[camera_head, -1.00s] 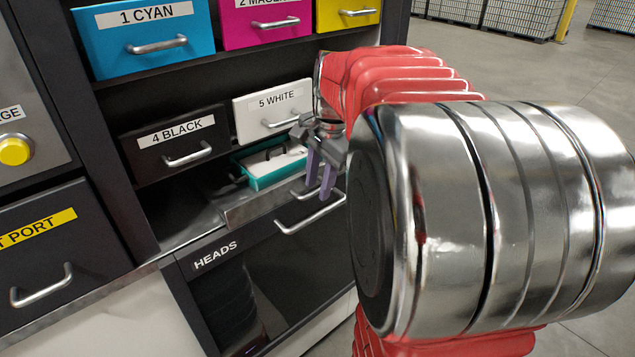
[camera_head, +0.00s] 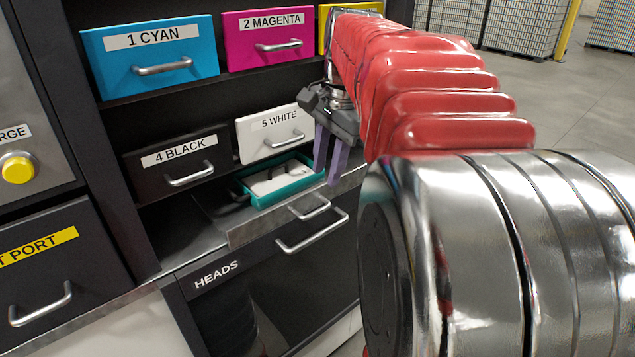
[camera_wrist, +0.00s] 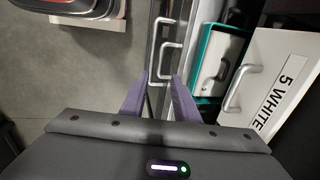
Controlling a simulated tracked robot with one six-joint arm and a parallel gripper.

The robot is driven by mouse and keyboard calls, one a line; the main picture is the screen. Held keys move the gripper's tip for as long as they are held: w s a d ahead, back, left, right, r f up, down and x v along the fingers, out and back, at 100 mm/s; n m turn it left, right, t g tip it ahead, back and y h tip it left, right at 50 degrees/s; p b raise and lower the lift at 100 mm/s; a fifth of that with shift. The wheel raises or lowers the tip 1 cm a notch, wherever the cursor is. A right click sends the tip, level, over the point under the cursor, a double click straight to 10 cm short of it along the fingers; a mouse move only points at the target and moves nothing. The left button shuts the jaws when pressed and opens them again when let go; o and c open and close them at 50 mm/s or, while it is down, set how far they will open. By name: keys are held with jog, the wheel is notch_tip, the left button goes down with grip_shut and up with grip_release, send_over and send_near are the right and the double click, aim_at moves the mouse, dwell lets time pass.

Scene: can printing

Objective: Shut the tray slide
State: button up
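The tray slide (camera_head: 246,231) is a metal shelf with a small bar handle (camera_head: 310,207), sticking out from the dark cabinet above the HEADS drawer. A teal tray (camera_head: 258,203) with a white inside sits on it. My gripper (camera_head: 327,175) has two purple fingers, apart with nothing between them. They point down above the slide's right part, near the handle but apparently not on it. In the wrist view my gripper (camera_wrist: 159,77) is open just below the slide handle (camera_wrist: 166,65), with the teal tray (camera_wrist: 203,60) to the right.
The HEADS drawer (camera_head: 228,280) has a larger handle (camera_head: 312,232) just below the slide handle. The white drawer (camera_head: 277,134) and black drawer (camera_head: 175,160) are above the slide. Open floor (camera_head: 560,110) lies to the right.

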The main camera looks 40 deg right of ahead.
jog(key=r, duration=0.3)
jog(key=shift+s+r, duration=0.25)
jog(key=shift+s, duration=0.1)
jog(key=shift+a, duration=0.2)
jog(key=shift+c, duration=1.4)
jog(key=s+a+f+n, duration=0.1)
jog(key=a+n, duration=0.1)
jog(key=a, duration=0.2)
jog(key=a+f+n+t, duration=0.1)
jog(key=a+f+n, duration=0.1)
jog(key=a, duration=0.2)
jog(key=s+a+f+n, duration=0.1)
jog(key=a+n, duration=0.2)
jog(key=a, duration=0.1)
jog(key=shift+s+f+h, duration=0.3)
jog(key=shift+s+f, duration=0.05)
grip_shut()
jog(key=s+a+f+n+t, duration=0.2)
jog(key=s+a+f+n, duration=0.5)
jog(key=a+f+n, duration=0.3)
jog(key=shift+s+a+f+n, duration=0.3)
jog(key=shift+s+a+f, duration=0.05)
jog(key=shift+a, duration=0.25)
jog(key=shift+d, duration=0.15)
